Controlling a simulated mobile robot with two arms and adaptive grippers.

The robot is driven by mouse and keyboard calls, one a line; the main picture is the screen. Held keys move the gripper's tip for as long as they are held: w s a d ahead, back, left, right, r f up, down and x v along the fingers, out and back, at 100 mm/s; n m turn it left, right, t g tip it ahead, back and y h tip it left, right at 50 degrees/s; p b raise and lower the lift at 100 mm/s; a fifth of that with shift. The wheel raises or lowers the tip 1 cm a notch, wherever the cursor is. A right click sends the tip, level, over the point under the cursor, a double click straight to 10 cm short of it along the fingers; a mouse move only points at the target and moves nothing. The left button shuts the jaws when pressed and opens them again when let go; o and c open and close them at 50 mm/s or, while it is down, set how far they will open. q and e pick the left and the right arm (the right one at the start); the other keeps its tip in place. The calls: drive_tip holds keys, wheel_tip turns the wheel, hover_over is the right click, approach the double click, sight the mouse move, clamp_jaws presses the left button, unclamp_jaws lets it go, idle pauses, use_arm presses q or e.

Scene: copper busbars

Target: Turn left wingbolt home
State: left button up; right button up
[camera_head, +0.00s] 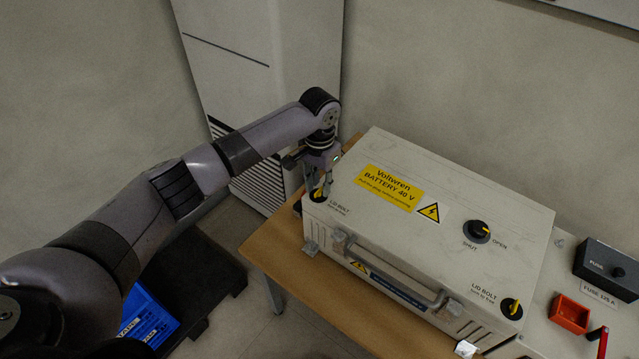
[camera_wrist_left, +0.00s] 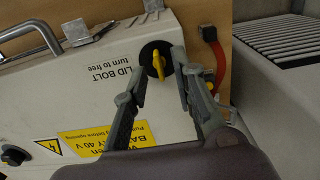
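The left wingbolt is a yellow wing on a black round base (camera_wrist_left: 157,63), at the box corner marked LID BOLT, turn to free. In the head view its base (camera_head: 318,196) is partly hidden by my left gripper (camera_head: 321,186), which points down over it. In the left wrist view the two fingers of my left gripper (camera_wrist_left: 160,74) are apart, one on each side of the yellow wing. I see a gap on at least one side; contact is not clear. The other lid bolt (camera_head: 512,308) is at the front right corner. My right gripper is not in view.
The white battery box (camera_head: 450,240) stands on a wooden table (camera_head: 277,246). It has a front handle (camera_head: 395,275) and a black knob (camera_head: 479,231) between SHUT and OPEN. A fuse box (camera_head: 607,268) and red tray (camera_head: 569,314) are at right. A cabinet (camera_head: 265,60) stands behind.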

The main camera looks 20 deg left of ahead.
use_arm(q)
drive_tip(key=shift+f, duration=0.4)
clamp_jaws()
idle(0.4)
